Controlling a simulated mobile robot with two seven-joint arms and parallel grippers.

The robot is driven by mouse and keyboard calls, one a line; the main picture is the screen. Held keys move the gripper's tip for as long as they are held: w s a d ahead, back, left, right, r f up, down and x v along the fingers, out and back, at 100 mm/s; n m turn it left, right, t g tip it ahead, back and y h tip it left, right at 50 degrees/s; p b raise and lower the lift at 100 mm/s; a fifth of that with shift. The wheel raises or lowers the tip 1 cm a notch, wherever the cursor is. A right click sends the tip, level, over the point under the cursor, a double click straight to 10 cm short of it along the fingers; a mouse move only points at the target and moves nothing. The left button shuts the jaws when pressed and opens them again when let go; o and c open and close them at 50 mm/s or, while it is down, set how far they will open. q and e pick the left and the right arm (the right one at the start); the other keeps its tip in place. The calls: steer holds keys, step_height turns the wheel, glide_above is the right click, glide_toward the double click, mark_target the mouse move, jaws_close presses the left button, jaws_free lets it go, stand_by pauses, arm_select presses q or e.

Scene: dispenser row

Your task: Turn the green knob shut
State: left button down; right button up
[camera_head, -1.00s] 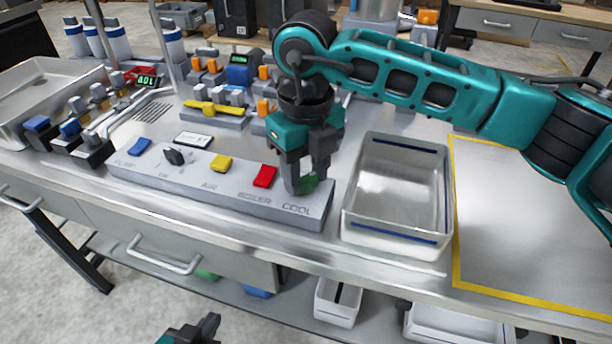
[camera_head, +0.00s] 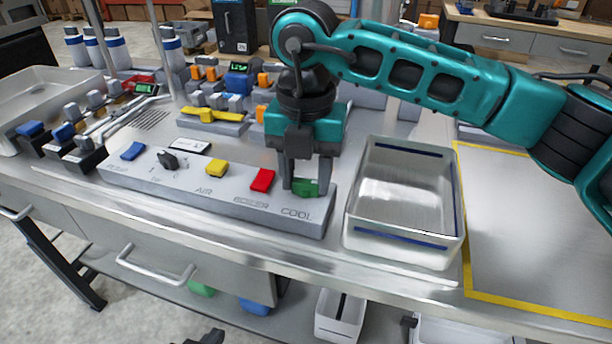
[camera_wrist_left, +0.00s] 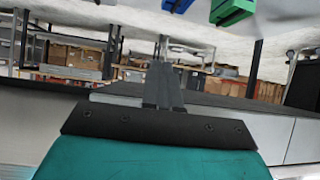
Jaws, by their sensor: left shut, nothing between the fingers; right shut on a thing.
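The green knob (camera_head: 305,187) sits at the right end of the grey panel (camera_head: 215,192), above the label COOL. My right gripper (camera_head: 304,184) points down over it and is shut on the knob, a finger on either side; the fingers hide part of it. My left gripper (camera_head: 207,338) shows only as a dark tip at the bottom edge of the head view. In the left wrist view its fingers (camera_wrist_left: 162,85) are together and empty, well away from the knob.
A red knob (camera_head: 262,180), a yellow knob (camera_head: 216,168), a black knob (camera_head: 167,160) and a blue knob (camera_head: 132,150) line the same panel. An open metal bin (camera_head: 402,245) stands just right of my right gripper. The yellow-edged area (camera_head: 540,220) beyond is clear.

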mark_target(306, 182)
steer(key=shift+m, duration=0.6)
steer(key=o, duration=1.1)
steer(key=shift+c, duration=0.2)
steer(key=shift+r, duration=0.1)
step_height(306, 182, up, 13)
steer(key=shift+p, duration=0.3)
